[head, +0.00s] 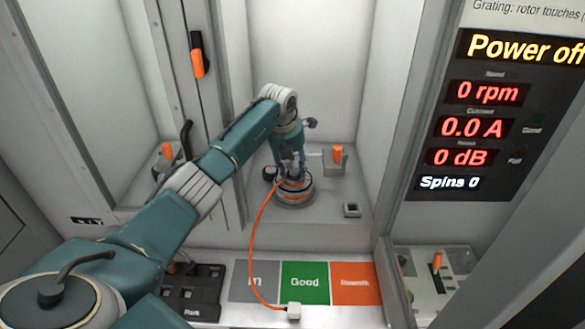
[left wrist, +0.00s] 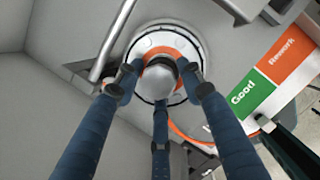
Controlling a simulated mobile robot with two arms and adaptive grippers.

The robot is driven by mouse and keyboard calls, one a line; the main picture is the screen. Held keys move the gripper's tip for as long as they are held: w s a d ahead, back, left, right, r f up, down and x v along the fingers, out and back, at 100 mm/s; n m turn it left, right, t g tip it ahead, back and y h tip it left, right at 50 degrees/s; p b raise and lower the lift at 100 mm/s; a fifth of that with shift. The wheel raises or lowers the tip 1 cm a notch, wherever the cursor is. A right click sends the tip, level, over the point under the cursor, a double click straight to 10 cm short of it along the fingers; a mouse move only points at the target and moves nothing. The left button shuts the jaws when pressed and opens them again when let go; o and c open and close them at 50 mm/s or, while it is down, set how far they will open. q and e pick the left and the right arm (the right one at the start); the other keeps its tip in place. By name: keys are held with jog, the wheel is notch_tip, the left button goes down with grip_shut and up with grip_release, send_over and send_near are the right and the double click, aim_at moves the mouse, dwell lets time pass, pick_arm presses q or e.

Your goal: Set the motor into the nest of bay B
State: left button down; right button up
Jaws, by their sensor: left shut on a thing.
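The motor (head: 294,192) is a round grey drum with an orange band, inside the right-hand bay in the head view. In the left wrist view the motor (left wrist: 160,42) shows as a pale disc with an orange ring and a silver middle. My left gripper (head: 291,177) comes down from above and is shut on it, with its fingers (left wrist: 160,85) around the raised middle. The motor is at a round seat on the bay floor; its underside is hidden, so I cannot tell whether it is fully seated. An orange cable (head: 251,253) runs to a pale plug (head: 293,311). My right gripper is not in view.
An orange-tipped clamp (head: 337,158) stands right of the motor, with a small square socket (head: 352,210) in front. A wall (head: 229,100) divides the bays. Grey, green Good (head: 305,283) and orange Rework (head: 354,284) pads lie in front. The display (head: 490,110) reads Power off.

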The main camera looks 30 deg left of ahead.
pick_arm(q)
jog(key=shift+w, duration=0.15)
jog(key=c, duration=1.1)
grip_release()
jog(key=shift+o, duration=0.4)
jog(key=shift+s+d, duration=0.1)
jog(key=shift+s, duration=0.1)
jog(key=shift+s+f, duration=0.15)
jog(key=shift+f, duration=0.05)
jog(key=shift+r, duration=0.45)
jog(key=v, duration=0.7)
